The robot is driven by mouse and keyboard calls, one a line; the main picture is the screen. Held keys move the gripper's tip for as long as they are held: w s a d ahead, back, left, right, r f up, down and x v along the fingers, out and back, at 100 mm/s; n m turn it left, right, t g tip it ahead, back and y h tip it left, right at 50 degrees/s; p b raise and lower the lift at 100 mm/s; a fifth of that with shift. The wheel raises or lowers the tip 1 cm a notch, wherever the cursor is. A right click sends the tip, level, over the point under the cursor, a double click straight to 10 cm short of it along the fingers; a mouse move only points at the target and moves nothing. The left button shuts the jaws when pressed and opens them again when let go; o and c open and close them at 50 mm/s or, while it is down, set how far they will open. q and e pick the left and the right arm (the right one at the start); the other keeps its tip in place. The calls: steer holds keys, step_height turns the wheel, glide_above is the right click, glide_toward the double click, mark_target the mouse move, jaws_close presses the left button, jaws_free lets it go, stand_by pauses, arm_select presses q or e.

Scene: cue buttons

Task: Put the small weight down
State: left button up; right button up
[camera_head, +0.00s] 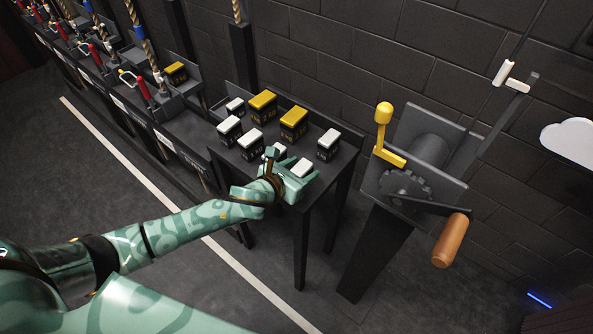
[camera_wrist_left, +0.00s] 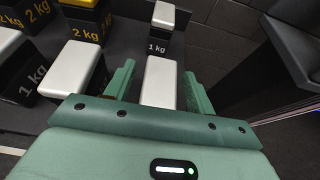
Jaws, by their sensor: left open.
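My left gripper (camera_head: 291,172) is over the front of the small dark table (camera_head: 318,190). In the left wrist view its two green fingers (camera_wrist_left: 159,88) are open, one on each side of a small white-topped weight (camera_wrist_left: 159,82). A gap shows between the left finger and this weight. Its white top also shows in the head view (camera_head: 302,167). The weight's lower part is hidden, so its contact with the table cannot be seen. Another white-topped weight (camera_wrist_left: 72,68) stands to the left of the fingers. My right gripper is not in view.
More white-topped weights and yellow-topped weights (camera_head: 293,121) stand close around on the table. A white-topped weight marked 1 kg (camera_wrist_left: 162,18) stands beyond the fingers. A winch (camera_head: 430,150) with a wooden handle (camera_head: 450,240) stands to the right. A dark brick wall is behind.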

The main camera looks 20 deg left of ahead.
arm_select(q)
steer(key=p+v, duration=0.3)
steer(key=v, duration=0.9)
steer(key=s+a+f+n+g+y, duration=0.1)
steer(key=s+a+f+n+g, duration=0.2)
steer(key=f+n, duration=0.45)
steer(key=s+a+f+n+g+y, duration=0.1)
steer(key=s+a+f+n+y, duration=0.3)
steer(key=f, duration=0.6)
steer(key=s+a+f+n+g+h, duration=0.15)
steer(key=s+f+n, duration=0.25)
steer(key=f+n, duration=0.4)
steer(key=s+f+n+g, duration=0.2)
steer(key=s+f+n, duration=0.2)
steer(key=s, duration=0.6)
steer(key=s+d+f+n+g, duration=0.1)
steer(key=s+f+n+g, duration=0.1)
steer(key=s+f+n, duration=0.2)
steer(key=s+d+f+n+g+y, duration=0.1)
steer(key=s+f+n, duration=0.3)
steer(key=s+n, duration=0.5)
steer(key=s+g, duration=0.1)
steer(key=s, duration=0.6)
steer(key=shift+w+d+f, duration=0.1)
steer(key=shift+f, duration=0.05)
